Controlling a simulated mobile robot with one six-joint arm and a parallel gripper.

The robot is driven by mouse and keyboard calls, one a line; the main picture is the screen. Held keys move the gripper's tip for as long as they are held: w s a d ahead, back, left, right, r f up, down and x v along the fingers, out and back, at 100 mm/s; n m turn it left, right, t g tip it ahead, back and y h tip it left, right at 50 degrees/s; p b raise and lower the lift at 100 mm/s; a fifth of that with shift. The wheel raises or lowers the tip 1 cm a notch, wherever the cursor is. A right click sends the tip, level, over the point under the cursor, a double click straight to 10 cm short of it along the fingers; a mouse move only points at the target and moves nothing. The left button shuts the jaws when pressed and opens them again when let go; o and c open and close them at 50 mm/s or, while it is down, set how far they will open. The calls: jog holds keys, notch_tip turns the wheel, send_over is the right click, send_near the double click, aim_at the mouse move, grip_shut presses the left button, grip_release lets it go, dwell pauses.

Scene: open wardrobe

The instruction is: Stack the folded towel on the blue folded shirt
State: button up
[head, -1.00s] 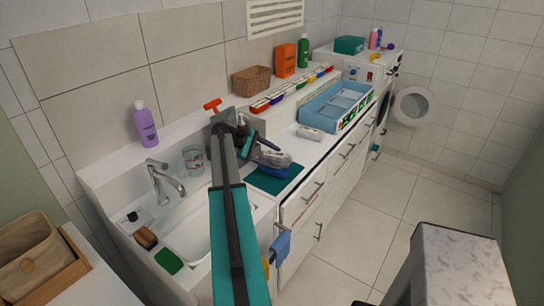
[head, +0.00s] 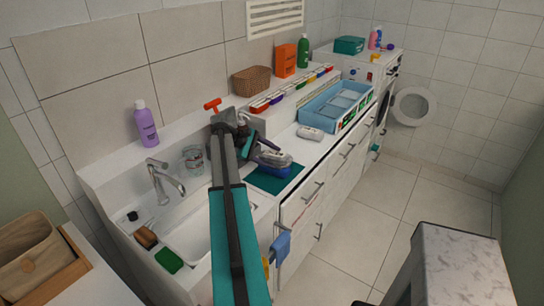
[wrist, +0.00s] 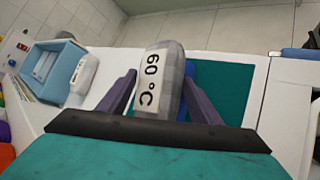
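The folded towel (wrist: 163,75) is a grey checked bundle with a white "60 °C" label in the wrist view. My gripper (wrist: 161,66) has one finger along each side of it and appears shut on it. In the head view the grey towel (head: 277,158) is low over the blue folded shirt (head: 273,170). The blue shirt also shows beside the towel and right finger in the wrist view (wrist: 207,88). The towel hides part of the shirt, and I cannot tell whether the two touch. The shirt lies on a teal mat (head: 286,181).
The sink with its tap (head: 164,180) is left of the mat. A white bar-shaped item (head: 310,133) and a blue tray (head: 345,108) stand to the right on the counter. A ledge with coloured boxes (head: 292,90) runs behind. The wicker basket (head: 251,80) is further back.

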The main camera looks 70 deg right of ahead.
jog(key=shift+a+f, duration=0.15)
jog(key=shift+f, duration=0.7)
jog(key=shift+r+p, duration=0.45)
jog(key=shift+r, duration=0.15)
jog(key=o, duration=0.4)
jog(key=shift+w+r+p, duration=0.1)
jog(key=shift+r+p, duration=0.2)
jog(key=shift+r, duration=0.25)
jog(key=shift+c, duration=0.2)
jog(key=shift+d+r+p, duration=0.15)
jog(key=shift+r+p, duration=0.7)
jog(key=shift+r, duration=0.9)
jog(key=shift+d+r+p, duration=0.1)
jog(key=shift+r+p, duration=0.75)
jog(key=shift+r, duration=0.9)
